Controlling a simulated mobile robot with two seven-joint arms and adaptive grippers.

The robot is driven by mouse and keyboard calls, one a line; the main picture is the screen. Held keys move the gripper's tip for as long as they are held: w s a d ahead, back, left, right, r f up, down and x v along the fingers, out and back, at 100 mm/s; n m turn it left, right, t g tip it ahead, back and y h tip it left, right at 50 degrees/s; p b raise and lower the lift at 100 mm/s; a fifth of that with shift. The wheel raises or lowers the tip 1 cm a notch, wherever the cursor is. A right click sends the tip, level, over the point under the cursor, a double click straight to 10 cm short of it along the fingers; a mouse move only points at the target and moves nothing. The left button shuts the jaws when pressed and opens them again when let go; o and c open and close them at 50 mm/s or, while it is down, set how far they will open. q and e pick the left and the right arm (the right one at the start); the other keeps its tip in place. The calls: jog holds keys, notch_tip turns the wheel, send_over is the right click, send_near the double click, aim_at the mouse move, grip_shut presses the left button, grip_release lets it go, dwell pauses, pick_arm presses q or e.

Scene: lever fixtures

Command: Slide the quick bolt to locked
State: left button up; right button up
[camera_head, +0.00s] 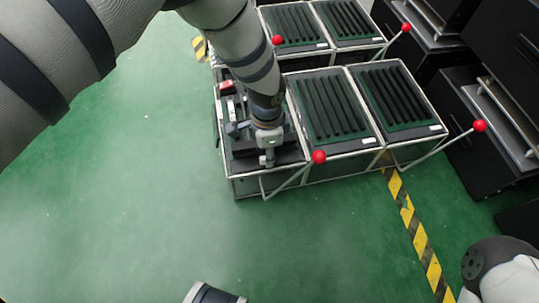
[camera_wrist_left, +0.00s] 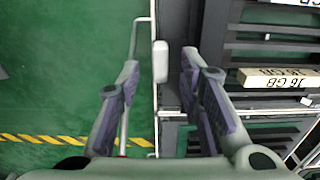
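My left arm comes in from the upper left, and its gripper (camera_head: 267,158) points down at the front edge of the leftmost front fixture box (camera_head: 240,187). In the left wrist view the two fingers of the gripper (camera_wrist_left: 160,78) are apart. A pale rounded knob (camera_wrist_left: 160,62) shows in the gap between them, in line with the box's edge. In the head view the arm and gripper hide this spot. My right gripper is not in view.
A bent lever with a red ball (camera_head: 319,157) sticks out at the box's front. Similar boxes with slatted tops (camera_head: 333,105) and red-ball levers stand beside and behind. Dark cabinets (camera_head: 480,130) stand at right. Green floor (camera_head: 110,200) is clear at left; striped tape (camera_head: 412,222) runs across it.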

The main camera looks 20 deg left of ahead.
pick_arm(q)
jog(key=shift+f, duration=0.9)
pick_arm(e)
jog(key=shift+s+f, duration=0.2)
pick_arm(q)
grip_shut()
jog(key=w+a+b, duration=0.1)
jog(key=w, duration=0.1)
jog(key=w+a+b, duration=0.1)
jog(key=w, duration=0.1)
jog(key=shift+a+f+b, duration=0.15)
jog(key=shift+a+b, duration=0.15)
jog(key=shift+w+a+r, duration=0.25)
jog(key=shift+w+a, duration=0.05)
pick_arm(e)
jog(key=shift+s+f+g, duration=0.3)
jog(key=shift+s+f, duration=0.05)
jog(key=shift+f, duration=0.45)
pick_arm(q)
grip_release()
